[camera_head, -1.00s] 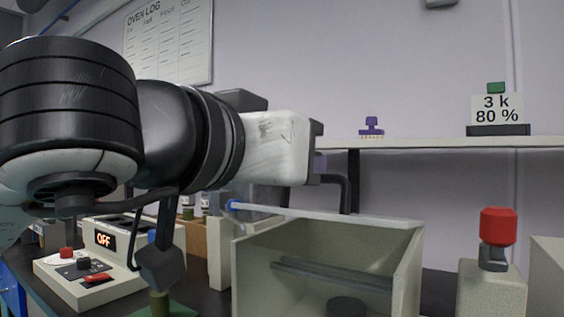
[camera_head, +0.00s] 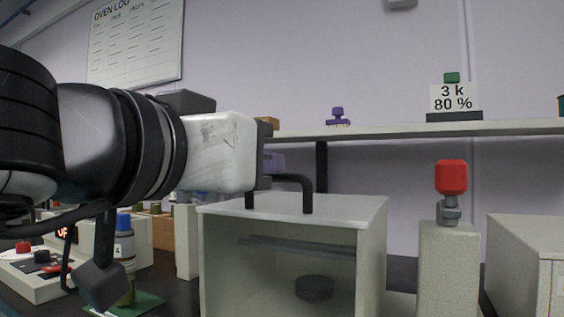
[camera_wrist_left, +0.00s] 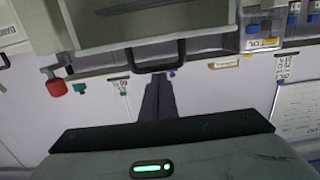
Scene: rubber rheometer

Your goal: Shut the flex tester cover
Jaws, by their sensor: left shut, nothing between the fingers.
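The flex tester (camera_head: 372,260) is a pale box with an open-looking front, showing bars and a dark round part inside. Its cover (camera_head: 345,207) lies flat across the top, with a black handle (camera_head: 308,195) standing on it. My left gripper (camera_head: 266,168) is shut and empty, just left of the handle and above the cover. In the left wrist view, the shut fingers (camera_wrist_left: 159,84) point at the handle (camera_wrist_left: 157,66); I cannot tell whether they touch it. My right gripper is not in view.
A post with a red knob (camera_head: 451,178) stands right of the tester, beside a pale box (camera_head: 526,256). A control panel (camera_head: 30,272) and a blue-capped bottle (camera_head: 124,243) stand left. A wall shelf (camera_head: 400,131) runs behind, above the handle.

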